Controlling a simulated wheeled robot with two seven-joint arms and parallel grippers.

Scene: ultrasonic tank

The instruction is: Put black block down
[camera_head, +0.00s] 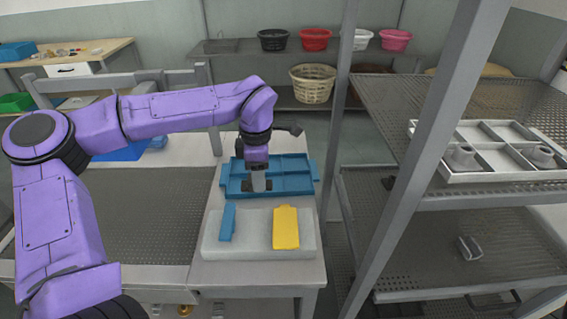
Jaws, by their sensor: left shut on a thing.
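My left gripper (259,184) points down over the blue compartment tray (300,181) on the small white table. It is shut on a small dark thing, taken to be the black block, which is mostly hidden by the fingers. I cannot tell whether the block touches the tray floor. A blue block (228,221) and a yellow block (286,228) lie on a pale grey tray (258,247) in front of the blue tray. My right gripper is not in view.
A metal rack with an upright post (420,150) stands to the right, holding a white divided tray (480,177) and a small grey metal part (469,248). Baskets (316,39) stand on shelves behind. A mesh-topped bench (150,215) lies left of the table.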

